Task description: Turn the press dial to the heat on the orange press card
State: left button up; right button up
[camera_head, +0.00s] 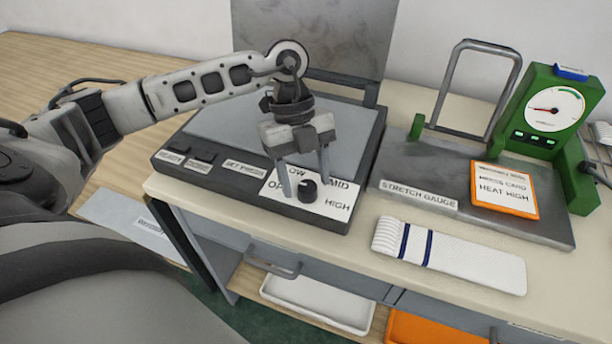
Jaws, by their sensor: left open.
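The press dial (307,191) is a small black knob on a white label plate (338,203) at the press's front. The plate reads LOW, MID and HIGH, with one word at the left partly hidden. Which mark the dial points to is too small to tell. The orange press card (504,190) lies on the grey stretch gauge base at the right and reads HEAT HIGH. My left gripper (305,184) points down over the plate, open, with its fingers on either side of the dial. Whether they touch it I cannot tell. My right gripper is not in view.
The press (225,121) has its lid raised behind the left arm. A green gauge (549,113) and a metal frame (470,88) stand at the right. A striped knitted piece (448,255) lies at the table's front. A white tray (315,302) and an orange bin (425,328) sit below.

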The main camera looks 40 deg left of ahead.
pick_arm(q)
jog(key=shift+s+d+f, duration=0.1)
jog(key=shift+d+f, duration=0.05)
jog(key=shift+f, duration=0.25)
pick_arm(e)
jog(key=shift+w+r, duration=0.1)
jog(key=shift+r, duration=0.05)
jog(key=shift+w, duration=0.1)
pick_arm(q)
jog(key=c, duration=1)
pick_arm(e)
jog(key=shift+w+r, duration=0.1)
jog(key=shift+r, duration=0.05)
